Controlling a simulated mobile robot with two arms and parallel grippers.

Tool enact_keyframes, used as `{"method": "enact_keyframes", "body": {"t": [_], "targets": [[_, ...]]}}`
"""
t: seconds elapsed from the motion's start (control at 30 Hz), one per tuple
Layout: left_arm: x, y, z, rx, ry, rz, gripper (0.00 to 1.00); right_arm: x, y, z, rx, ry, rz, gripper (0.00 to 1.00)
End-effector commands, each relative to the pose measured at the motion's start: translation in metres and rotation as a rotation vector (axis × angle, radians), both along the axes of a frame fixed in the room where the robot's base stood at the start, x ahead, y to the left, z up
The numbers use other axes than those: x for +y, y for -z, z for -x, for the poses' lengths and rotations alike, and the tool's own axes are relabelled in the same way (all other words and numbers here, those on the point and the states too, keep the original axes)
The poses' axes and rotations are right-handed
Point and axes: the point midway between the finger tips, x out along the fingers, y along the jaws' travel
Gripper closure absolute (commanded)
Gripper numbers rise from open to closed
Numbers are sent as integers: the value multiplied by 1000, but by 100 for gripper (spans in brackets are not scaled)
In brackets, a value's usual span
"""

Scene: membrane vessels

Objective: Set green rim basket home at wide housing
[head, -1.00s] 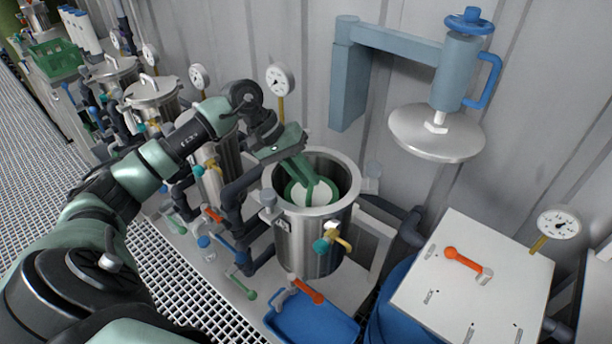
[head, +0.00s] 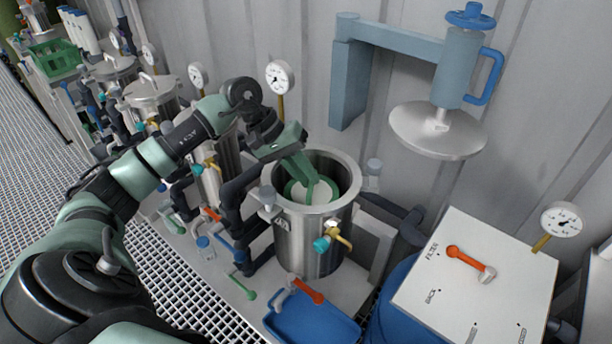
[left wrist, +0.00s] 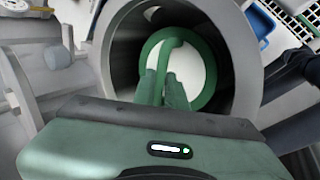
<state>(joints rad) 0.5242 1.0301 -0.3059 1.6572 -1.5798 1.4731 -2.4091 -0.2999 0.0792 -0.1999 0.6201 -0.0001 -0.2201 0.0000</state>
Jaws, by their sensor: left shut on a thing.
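The wide housing (head: 318,232) is an open steel vessel in the middle of the head view. The green rim basket (head: 327,192) is inside its mouth, with a green rim and handle around a pale round inside. It also shows in the left wrist view (left wrist: 207,88), within the vessel wall. My left gripper (head: 309,176) reaches down into the housing's mouth from the upper left and is shut on the basket's handle. The basket's lower part and its seat are hidden. My right gripper is not in view.
A steel lid (head: 437,132) hangs from a blue swing arm (head: 390,38) at upper right, clear of the mouth. A pressure gauge (head: 280,77) stands behind the housing. A blue tray (head: 310,322) lies below, and a white panel (head: 475,285) stands at right.

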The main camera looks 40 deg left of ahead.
Motion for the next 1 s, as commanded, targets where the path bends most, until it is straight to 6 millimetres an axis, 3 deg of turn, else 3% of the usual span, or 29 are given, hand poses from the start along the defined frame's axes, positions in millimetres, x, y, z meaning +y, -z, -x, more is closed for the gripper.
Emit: {"method": "enact_keyframes", "body": {"t": [0.17, 0.2, 0.27, 0.67, 1.0], "targets": [[0, 1, 0, 2, 1, -2, 100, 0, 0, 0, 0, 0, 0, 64], [0, 1, 0, 2, 1, -2, 79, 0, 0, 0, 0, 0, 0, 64], [0, 1, 1, 2, 1, -2, 63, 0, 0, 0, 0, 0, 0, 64], [4, -1, 2, 4, 0, -5, 62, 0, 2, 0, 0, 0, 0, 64], [31, -46, 14, 1, -1, -5, 62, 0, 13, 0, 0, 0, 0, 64]]}}
